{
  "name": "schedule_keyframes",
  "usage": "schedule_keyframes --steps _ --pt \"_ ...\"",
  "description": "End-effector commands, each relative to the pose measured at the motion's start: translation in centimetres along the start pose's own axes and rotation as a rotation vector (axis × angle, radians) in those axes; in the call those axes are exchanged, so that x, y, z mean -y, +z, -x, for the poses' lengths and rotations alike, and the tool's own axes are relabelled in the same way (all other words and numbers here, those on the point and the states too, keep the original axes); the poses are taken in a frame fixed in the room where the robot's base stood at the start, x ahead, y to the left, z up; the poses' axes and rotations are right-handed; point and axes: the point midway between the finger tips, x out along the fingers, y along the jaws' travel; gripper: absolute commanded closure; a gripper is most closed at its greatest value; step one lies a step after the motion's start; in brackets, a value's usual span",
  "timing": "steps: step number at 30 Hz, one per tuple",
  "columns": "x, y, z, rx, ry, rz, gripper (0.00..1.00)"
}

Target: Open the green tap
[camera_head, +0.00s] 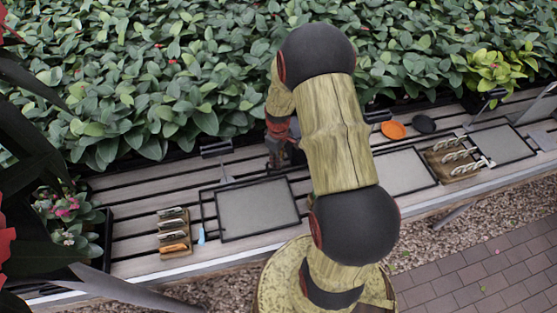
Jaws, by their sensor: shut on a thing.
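My gripper (281,156) is at the back of the slatted bench, just left of my upper arm link. It points down and is partly hidden by my own arm. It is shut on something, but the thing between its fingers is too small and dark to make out. I cannot pick out a green tap; leaves, my arm or the gripper may hide it.
A framed grey panel (258,209) lies on the bench (135,190), with others (403,172) to the right. A rack with an orange piece (174,248) is left, a rack of pale pieces (455,160) right. Orange (393,130) and black discs (424,124) lie near the dense plants (150,75).

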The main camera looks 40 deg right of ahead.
Motion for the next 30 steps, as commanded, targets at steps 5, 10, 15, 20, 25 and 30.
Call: schedule_keyframes --steps 5,10,15,20,25,30 --pt "0.3 -0.2 0.1 0.001 -0.001 -0.070 1.00" --pt "0.7 -0.7 0.1 0.001 -0.001 -0.193 1.00" --pt "1.0 -1.4 0.1 0.001 -0.001 -0.350 1.00" --pt "1.3 -2.1 0.1 0.001 0.000 -0.502 1.00" --pt "1.4 -2.9 0.1 0.000 0.000 -0.664 1.00" --pt "1.4 -3.6 0.1 0.001 0.000 -0.825 1.00"
